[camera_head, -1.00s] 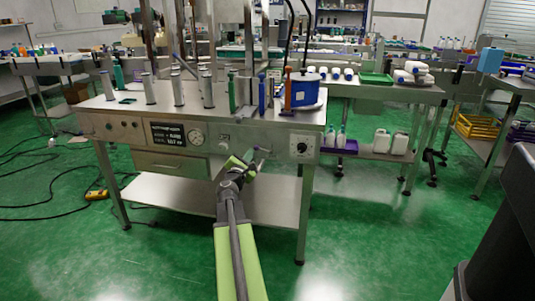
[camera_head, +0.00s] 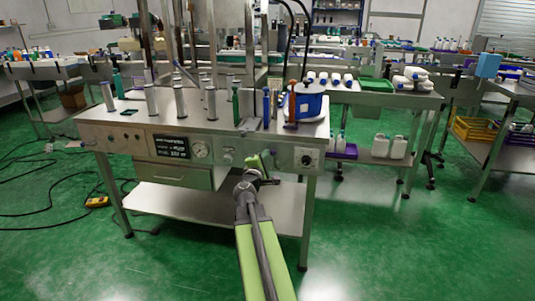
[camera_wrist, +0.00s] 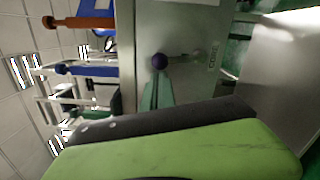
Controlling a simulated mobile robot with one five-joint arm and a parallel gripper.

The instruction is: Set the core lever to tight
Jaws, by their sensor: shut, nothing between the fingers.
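The core lever shows in the wrist view as a dark purple ball knob (camera_wrist: 160,62) in front of the grey machine panel, with a CORE label (camera_wrist: 213,57) beside it. I cannot tell which setting it is at. My gripper (camera_head: 264,161) is shut and empty, just in front of the bench's front panel, left of the right-hand dial. In the head view it hides the panel behind it, and I cannot make out the knob there. In the wrist view its green and black body fills the bottom, apart from the knob in the picture; contact cannot be told.
The steel bench (camera_head: 230,138) carries several upright metal posts, a blue post (camera_head: 267,107) and a blue drum (camera_head: 310,103). A lower shelf (camera_head: 200,205) lies below. The green floor is open at right.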

